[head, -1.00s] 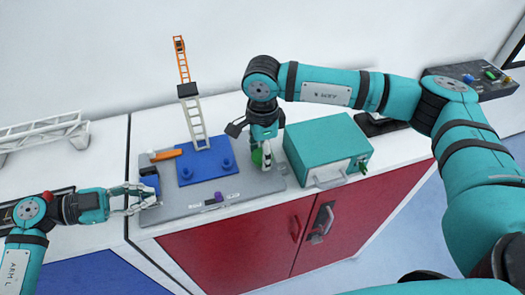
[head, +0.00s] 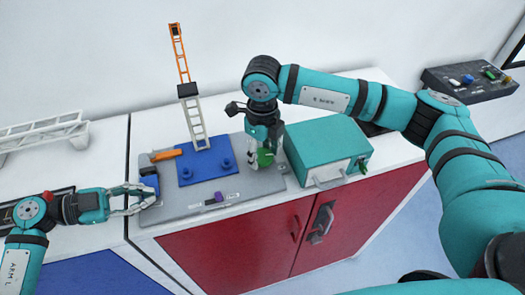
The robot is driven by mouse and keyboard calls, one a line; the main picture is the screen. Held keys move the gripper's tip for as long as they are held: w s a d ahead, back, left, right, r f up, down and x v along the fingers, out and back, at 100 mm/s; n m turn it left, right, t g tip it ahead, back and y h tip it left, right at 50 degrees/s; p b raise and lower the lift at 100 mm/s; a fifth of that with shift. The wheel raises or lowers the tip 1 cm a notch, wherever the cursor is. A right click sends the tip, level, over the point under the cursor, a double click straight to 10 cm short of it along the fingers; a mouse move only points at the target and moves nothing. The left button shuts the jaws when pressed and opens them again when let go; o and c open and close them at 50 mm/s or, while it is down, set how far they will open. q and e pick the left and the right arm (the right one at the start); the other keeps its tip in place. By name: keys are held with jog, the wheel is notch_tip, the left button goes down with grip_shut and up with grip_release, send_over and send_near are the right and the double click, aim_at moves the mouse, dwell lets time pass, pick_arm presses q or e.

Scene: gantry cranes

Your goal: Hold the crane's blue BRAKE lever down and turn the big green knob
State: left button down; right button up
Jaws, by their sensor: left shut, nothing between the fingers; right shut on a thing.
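The crane has a blue base (head: 207,170), a white lattice mast (head: 194,120) and an orange boom (head: 180,53) on a grey board (head: 185,207). The blue lever (head: 150,181) is at the board's left side. My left gripper (head: 151,197) is shut and empty, its fingertips at the lever's front; whether they press on it is hard to tell. The green knob (head: 265,158) is at the board's right side. My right gripper (head: 260,162) points down and is shut around the knob, hiding part of it.
A teal box (head: 325,147) with a grey handle stands just right of the knob. An orange bar (head: 166,154) and a small purple piece (head: 219,196) are on the board. A dark control panel (head: 470,82) is at the far right. A white truss (head: 40,132) lies at the left.

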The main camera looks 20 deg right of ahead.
aim_at(262, 155)
jog(key=shift+m, duration=1.9)
jog(key=shift+r, duration=0.1)
jog(key=o, duration=1.2)
notch_tip(262, 155, up, 12)
jog(key=shift+f, duration=0.1)
